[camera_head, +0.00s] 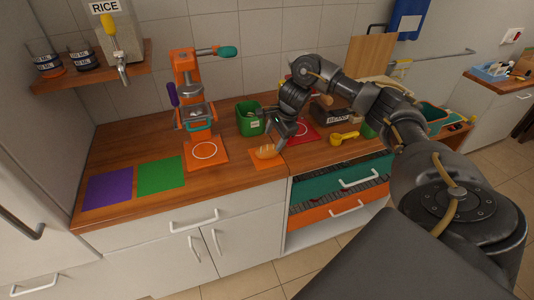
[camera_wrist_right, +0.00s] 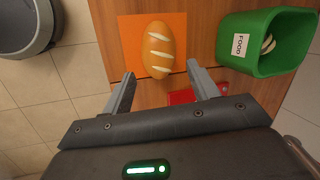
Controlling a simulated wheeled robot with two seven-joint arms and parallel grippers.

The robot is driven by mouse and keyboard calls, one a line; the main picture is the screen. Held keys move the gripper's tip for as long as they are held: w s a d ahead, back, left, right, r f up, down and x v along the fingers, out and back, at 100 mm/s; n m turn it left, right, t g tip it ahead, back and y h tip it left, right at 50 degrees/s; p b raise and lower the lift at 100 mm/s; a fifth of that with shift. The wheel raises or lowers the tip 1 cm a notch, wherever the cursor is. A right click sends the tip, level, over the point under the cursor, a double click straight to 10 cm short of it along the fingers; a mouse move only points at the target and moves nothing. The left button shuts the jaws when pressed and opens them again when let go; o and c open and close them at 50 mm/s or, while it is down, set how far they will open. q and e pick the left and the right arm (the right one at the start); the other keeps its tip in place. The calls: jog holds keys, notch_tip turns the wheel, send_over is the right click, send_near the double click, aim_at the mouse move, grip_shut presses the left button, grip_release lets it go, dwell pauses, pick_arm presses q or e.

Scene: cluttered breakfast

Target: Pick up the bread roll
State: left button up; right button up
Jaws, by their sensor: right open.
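The bread roll (camera_head: 266,151) is golden brown with pale slashes and lies on an orange mat (camera_head: 277,158) near the front edge of the counter. In the right wrist view the roll (camera_wrist_right: 157,50) lies on the orange mat (camera_wrist_right: 127,30), ahead of the fingertips and between their lines. My right gripper (camera_head: 280,137) is just above and beside the roll in the head view. In the wrist view my right gripper (camera_wrist_right: 160,80) is open with nothing between its fingers. My left gripper is in neither view.
A green food bin (camera_head: 250,122) stands behind the roll, and in the wrist view the bin (camera_wrist_right: 262,45) is close at the right. An orange press (camera_head: 193,100) stands to the left. A yellow scoop (camera_head: 343,137) lies to the right. Purple (camera_head: 108,189) and green mats (camera_head: 160,175) lie at left.

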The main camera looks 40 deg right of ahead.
aim_at(269, 147)
jog(key=shift+x, duration=0.8)
jog(key=shift+w+a, duration=0.1)
jog(key=shift+a, duration=0.05)
jog(key=p+x, duration=0.1)
jog(key=x, duration=0.4)
jog(key=shift+c, duration=0.5)
jog(key=c, duration=0.6)
jog(key=shift+c, duration=0.2)
